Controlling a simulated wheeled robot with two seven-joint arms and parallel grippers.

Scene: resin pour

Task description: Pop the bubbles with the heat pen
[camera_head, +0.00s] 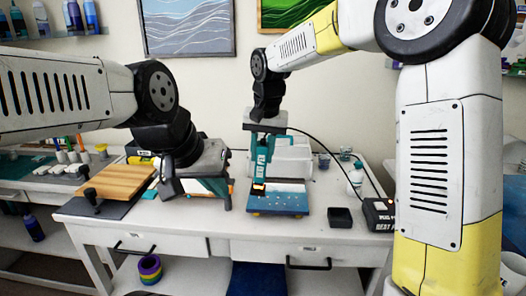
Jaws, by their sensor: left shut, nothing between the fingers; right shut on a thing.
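The teal heat pen (262,160) is upright in my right gripper (266,131), which is shut on its upper part. Its tip glows orange just above the left part of a blue resin panel (280,203) on the white table. Whether the tip touches the surface cannot be told. The panel's far part is pale and its near part deep blue with small light specks; single bubbles are too small to make out. A dark cable runs from the pen to a black box (378,213) at the right. My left gripper (196,194) is shut and empty, left of the panel.
A wooden board (122,181) lies on a dark mat at the left. A small black tray (340,217) and a white bottle (355,180) stand right of the panel. A pale bin (290,157) is behind the pen. The table's front edge is mostly clear.

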